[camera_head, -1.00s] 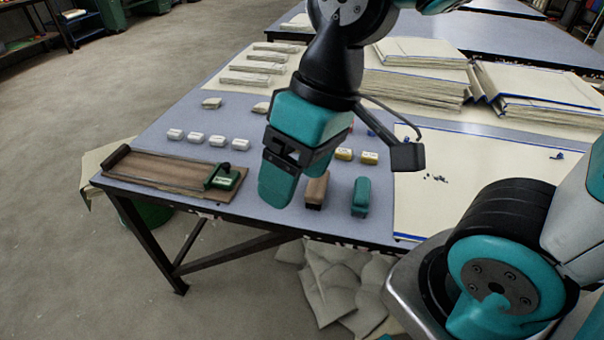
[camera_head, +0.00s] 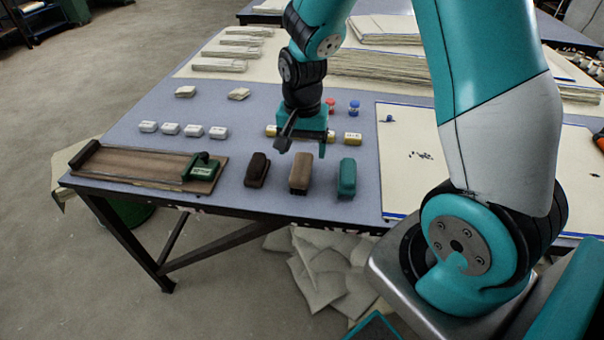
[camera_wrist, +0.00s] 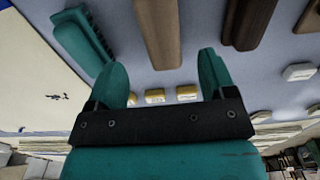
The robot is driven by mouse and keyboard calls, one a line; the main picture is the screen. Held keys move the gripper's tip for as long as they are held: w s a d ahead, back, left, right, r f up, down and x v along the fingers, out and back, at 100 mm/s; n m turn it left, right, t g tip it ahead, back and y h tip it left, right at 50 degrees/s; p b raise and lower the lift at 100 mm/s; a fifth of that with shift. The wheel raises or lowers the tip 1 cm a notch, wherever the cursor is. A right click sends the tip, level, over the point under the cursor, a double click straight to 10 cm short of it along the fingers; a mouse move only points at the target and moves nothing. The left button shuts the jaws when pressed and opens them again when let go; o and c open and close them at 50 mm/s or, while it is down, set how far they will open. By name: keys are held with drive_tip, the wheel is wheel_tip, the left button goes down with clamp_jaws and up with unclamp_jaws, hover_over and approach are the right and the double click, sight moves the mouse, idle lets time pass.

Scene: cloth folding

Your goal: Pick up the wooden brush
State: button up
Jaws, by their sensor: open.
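The wooden brush (camera_head: 301,172) is a light brown block standing near the table's front edge, between a dark brown brush (camera_head: 257,170) and a teal brush (camera_head: 347,178). My gripper (camera_head: 303,143) is just behind and above it in the head view, pointing down. In the wrist view, the wooden brush (camera_wrist: 160,32) lies beyond the gap between the two open teal fingers of my gripper (camera_wrist: 162,68), with nothing held. The teal brush (camera_wrist: 85,38) is left of it and the dark brown brush (camera_wrist: 248,22) right.
A wooden board with a green clamp (camera_head: 203,167) lies at the front left of the table. Small white blocks (camera_head: 170,129) and yellow blocks (camera_head: 352,138) stand behind the brushes. A cream sheet (camera_head: 440,165) lies to the right. The front table edge is close.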

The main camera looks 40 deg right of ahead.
sight(302, 165)
wheel_tip(302, 165, down, 7)
drive_tip(key=shift+a+b, duration=0.1)
drive_tip(key=shift+b, duration=0.3)
drive_tip(key=c, duration=1)
drive_tip(key=shift+c, duration=0.2)
drive_tip(key=shift+r, duration=0.15)
wheel_tip(302, 165, up, 20)
drive_tip(key=p, duration=0.3)
